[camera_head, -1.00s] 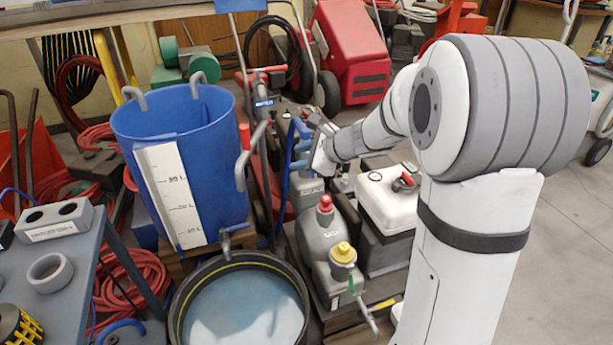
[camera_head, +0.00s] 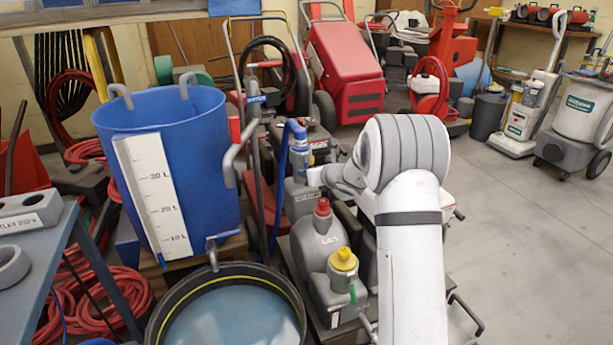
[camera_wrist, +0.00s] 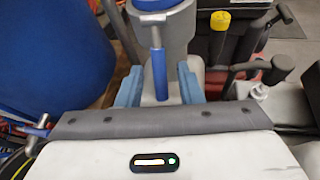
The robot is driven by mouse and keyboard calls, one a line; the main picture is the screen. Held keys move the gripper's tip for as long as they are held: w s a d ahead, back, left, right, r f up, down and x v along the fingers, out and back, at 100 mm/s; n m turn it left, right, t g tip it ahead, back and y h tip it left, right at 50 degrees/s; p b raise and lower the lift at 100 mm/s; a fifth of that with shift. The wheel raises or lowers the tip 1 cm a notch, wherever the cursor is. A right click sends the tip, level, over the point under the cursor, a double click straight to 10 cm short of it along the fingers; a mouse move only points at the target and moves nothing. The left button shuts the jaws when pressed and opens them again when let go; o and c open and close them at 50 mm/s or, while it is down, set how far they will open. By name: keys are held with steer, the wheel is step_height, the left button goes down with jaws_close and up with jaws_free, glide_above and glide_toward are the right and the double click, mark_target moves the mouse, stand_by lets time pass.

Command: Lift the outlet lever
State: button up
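In the wrist view a lever with a grey metal stem and a blue grip (camera_wrist: 159,78), which looks like the outlet lever, hangs from a grey cylindrical body (camera_wrist: 172,35). My gripper (camera_wrist: 158,70) is open, with one light-blue finger on each side of the blue grip. A gap shows on both sides, so the fingers look apart from it. In the head view my wrist reaches a blue fitting (camera_head: 299,150) with a blue hose, above a grey container. My fingers and the lever are hard to make out there.
A blue tank (camera_head: 190,150) with a white litre scale stands left of my arm, its tap (camera_head: 213,250) over a round dark tub (camera_head: 160,320). Grey containers with red (camera_head: 322,207) and yellow (camera_head: 343,259) caps stand close to my arm. Open floor (camera_head: 540,240) lies right.

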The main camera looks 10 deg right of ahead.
steer(key=shift+x, duration=0.9)
steer(key=shift+c, duration=0.3)
jaws_close()
steer(key=shift+a, duration=0.2)
steer(key=shift+r, duration=0.1)
